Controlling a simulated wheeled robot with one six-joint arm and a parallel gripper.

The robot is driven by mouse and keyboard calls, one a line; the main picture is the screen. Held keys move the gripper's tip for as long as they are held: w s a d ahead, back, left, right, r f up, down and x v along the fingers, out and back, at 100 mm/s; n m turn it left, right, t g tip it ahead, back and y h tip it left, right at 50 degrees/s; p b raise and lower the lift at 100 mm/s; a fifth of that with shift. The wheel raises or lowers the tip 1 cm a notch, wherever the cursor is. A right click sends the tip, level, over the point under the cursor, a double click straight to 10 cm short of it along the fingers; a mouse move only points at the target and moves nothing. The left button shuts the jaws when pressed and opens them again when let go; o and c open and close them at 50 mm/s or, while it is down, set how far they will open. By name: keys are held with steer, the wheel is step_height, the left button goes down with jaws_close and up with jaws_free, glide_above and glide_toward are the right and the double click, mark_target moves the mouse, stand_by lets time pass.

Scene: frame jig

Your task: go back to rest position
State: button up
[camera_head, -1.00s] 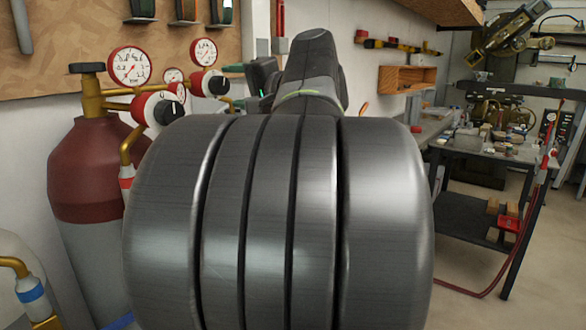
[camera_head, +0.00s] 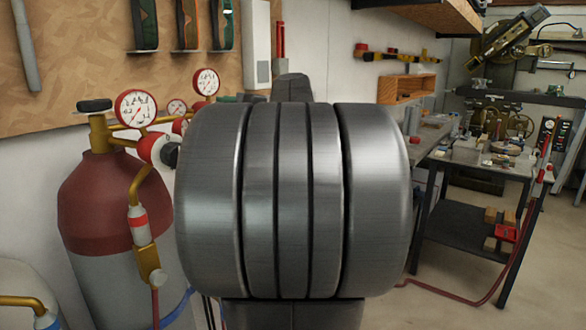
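A large ribbed metal cylinder, part of my own arm, fills the middle of the head view. A dark part of my arm shows just above it and another below it. The arm hides what lies behind it. My gripper is not in view, so I cannot see whether it is open or holds anything.
A red gas cylinder (camera_head: 95,205) with gauges (camera_head: 136,110) stands close on the left. A workbench (camera_head: 470,165) with small items stands on the right, with a red hose (camera_head: 455,294) on the floor by it. Floor is clear at the lower right.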

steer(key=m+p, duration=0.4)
steer(key=p, duration=0.1)
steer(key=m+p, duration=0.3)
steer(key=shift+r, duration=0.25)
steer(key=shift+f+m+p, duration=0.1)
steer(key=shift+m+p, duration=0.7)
steer(key=shift+p, duration=0.35)
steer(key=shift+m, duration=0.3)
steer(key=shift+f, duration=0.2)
